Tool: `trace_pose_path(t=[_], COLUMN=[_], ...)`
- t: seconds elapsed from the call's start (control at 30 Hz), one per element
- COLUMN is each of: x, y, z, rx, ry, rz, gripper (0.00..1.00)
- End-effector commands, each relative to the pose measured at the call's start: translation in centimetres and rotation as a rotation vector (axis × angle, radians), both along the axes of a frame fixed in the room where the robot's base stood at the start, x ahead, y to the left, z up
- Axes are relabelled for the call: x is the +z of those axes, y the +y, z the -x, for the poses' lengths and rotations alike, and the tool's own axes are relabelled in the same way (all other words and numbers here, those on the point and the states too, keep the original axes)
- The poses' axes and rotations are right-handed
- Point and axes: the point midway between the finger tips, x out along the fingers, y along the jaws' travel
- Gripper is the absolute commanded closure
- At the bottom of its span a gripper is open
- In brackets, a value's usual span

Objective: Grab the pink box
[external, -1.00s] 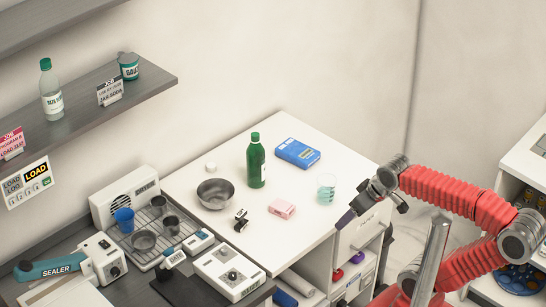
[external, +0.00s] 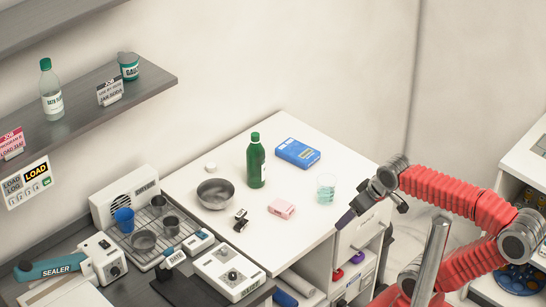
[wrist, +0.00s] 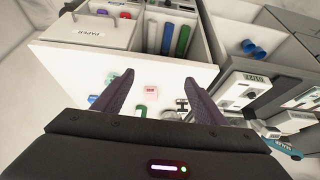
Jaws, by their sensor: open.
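The pink box (external: 281,208) lies on the white table (external: 235,240), right of centre and near the front edge. In the wrist view the pink box (wrist: 151,91) shows between my two dark fingers, some way beyond them. My gripper (external: 346,219) hangs off the table's right corner in the external view, to the right of the box and apart from it. In the wrist view my gripper (wrist: 159,80) has its fingers spread wide with nothing between them.
A glass beaker (external: 326,187) stands between the box and my gripper's side of the table. A green bottle (external: 256,162), a blue box (external: 297,153), a metal bowl (external: 215,193) and a small black-and-silver item (external: 240,220) surround the box. Drawers and shelves (external: 352,265) are below.

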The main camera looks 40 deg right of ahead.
Motion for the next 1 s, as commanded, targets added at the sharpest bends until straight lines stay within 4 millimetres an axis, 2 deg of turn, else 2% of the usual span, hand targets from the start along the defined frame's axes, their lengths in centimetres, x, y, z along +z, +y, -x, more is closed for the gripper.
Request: trace_pose_path(t=[0.43,0.57,0.87,1.0], x=[0.3,1.4,5.2,5.3], y=[0.0,0.0,0.0,-1.4], z=[0.0,-0.1,0.0,-1.3], rx=[0.0,0.0,0.0,-0.042], ry=[-0.001,-0.002,-0.002,-0.037], rz=[0.0,0.0,0.0,0.032], gripper=[0.32,0.32,0.32,0.32])
